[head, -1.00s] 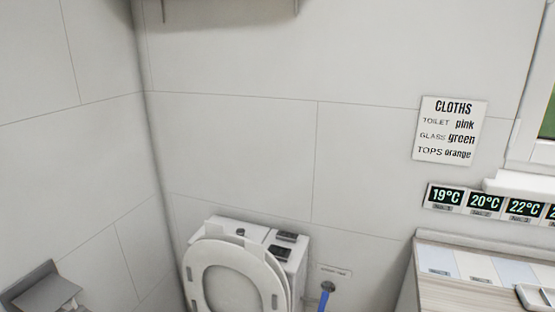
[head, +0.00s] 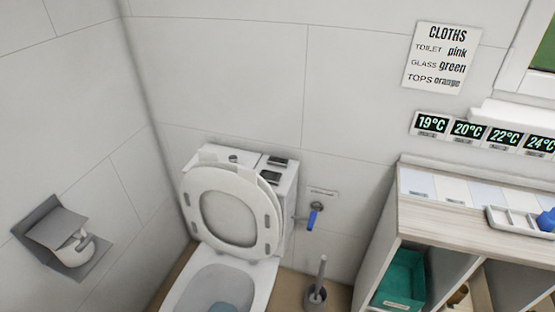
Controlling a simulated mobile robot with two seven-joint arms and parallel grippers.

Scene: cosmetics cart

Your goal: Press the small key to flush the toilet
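The white toilet (head: 253,270) stands in the corner with its seat and lid raised against the cistern. On the right part of the cistern top (head: 256,160) are two dark keys, a rear key (head: 278,161) and a front key (head: 270,176). The raised seat (head: 228,208) stands close in front of the front key and may cover part of it. I cannot tell from their size here which key is the small one. A small round knob (head: 233,158) sits further left on the cistern top. Neither of my grippers is in view.
A blue-handled valve (head: 312,218) is on the wall right of the cistern, above a toilet brush (head: 317,290). A paper holder (head: 68,240) is on the left wall. A wooden-topped shelf unit (head: 440,217) with a white tray (head: 505,222) stands at right.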

